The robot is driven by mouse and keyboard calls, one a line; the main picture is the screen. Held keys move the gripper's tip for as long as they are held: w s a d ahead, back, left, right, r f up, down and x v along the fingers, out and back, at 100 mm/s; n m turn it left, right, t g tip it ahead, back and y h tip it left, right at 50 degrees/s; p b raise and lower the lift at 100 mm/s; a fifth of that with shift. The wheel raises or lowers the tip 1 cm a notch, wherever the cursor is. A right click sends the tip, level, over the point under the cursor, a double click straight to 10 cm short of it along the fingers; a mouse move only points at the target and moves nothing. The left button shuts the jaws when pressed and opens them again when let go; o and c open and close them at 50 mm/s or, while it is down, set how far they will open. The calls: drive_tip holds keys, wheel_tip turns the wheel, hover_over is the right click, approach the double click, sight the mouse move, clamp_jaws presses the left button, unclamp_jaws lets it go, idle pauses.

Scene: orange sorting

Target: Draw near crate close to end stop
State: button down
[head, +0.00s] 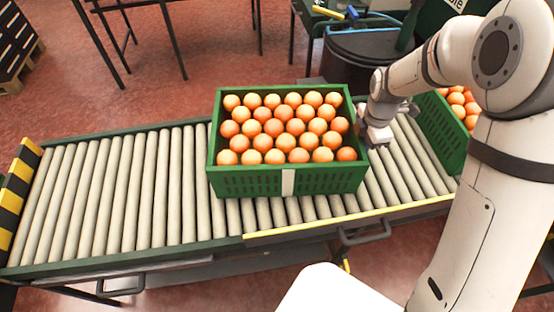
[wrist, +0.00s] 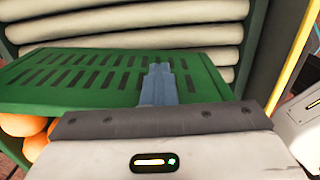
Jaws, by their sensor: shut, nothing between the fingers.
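A green crate (head: 255,184) full of oranges stands upright on the roller conveyor, around its middle. The yellow-and-black striped end stop (head: 14,195) is at the conveyor's left end, with a long stretch of bare rollers between it and the crate. My gripper (head: 368,147) is shut and empty, low beside the crate's right side wall. In the wrist view the blue-grey fingers (wrist: 160,83) lie in front of the slotted green wall (wrist: 105,75). I cannot tell whether they touch it.
A second green crate (head: 440,132) with oranges is at the right, partly behind my arm. A dark round bin (head: 360,55) stands behind the conveyor. A yellow rail (head: 350,218) runs along the near edge. The rollers (head: 120,185) left of the crate are clear.

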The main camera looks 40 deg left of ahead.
drive_tip(key=s+a, duration=1.7)
drive_tip(key=shift+s+a, duration=0.4)
idle(0.3)
drive_tip(key=shift+w+d, duration=0.9)
wheel_tip(320, 180, up, 12)
drive_tip(key=p, duration=0.8)
hover_over(283, 154)
